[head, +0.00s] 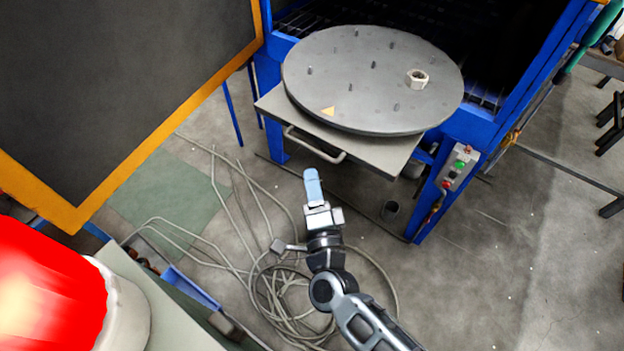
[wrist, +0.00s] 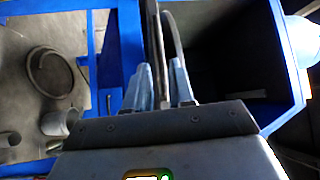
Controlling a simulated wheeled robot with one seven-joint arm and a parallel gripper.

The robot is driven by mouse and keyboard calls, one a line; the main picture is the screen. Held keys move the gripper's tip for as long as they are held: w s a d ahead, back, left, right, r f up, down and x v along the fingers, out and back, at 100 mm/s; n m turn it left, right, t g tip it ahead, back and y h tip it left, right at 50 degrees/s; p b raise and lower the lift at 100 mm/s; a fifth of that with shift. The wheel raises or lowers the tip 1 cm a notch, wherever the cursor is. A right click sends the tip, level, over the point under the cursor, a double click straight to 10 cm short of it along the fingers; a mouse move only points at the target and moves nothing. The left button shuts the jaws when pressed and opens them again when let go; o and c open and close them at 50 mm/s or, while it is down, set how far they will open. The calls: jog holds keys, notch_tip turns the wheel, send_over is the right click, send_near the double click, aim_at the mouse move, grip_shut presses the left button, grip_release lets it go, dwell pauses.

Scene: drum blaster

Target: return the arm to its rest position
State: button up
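My arm (head: 365,320) reaches up from the bottom of the head view. My gripper (head: 313,187) has light blue fingers and is in front of the blue machine, below the tray handle in the picture. In the wrist view the two fingers of my gripper (wrist: 162,88) stand apart, with a gap between them. I see nothing held in them. The round grey turntable (head: 350,85) sits on a pulled-out tray (head: 290,118) and carries a pale nut-shaped part (head: 417,79). In the wrist view the turntable shows nearly edge-on behind the fingers.
The tray handle (head: 313,146) juts out near my gripper. An open dark door with an orange edge (head: 160,130) stands at left. The blue cabinet (head: 440,195) bears a control box (head: 458,168). Loose hoses (head: 285,295) lie below on the floor. A bright red object (head: 50,290) is lower left.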

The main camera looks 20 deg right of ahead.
jog(key=shift+s, duration=0.1)
jog(key=s+d+r+n+g+y, duration=0.1)
jog(key=s+d+n, duration=0.25)
jog(key=s, duration=0.65)
jog(key=s+d+r+n+y, duration=0.15)
jog(key=s+n, duration=0.35)
jog(key=s, duration=0.5)
jog(key=s+d+r+n+g, duration=0.1)
jog(key=s+r+n, duration=0.4)
jog(key=s, duration=0.3)
jog(key=s+d+r+n+g, duration=0.2)
jog(key=s+r+n, duration=0.2)
jog(key=s+r, duration=0.3)
jog(key=shift+s+d+r+n+g, duration=0.3)
jog(key=shift+s+n, duration=0.05)
jog(key=shift+s, duration=0.55)
jog(key=shift+y, duration=0.25)
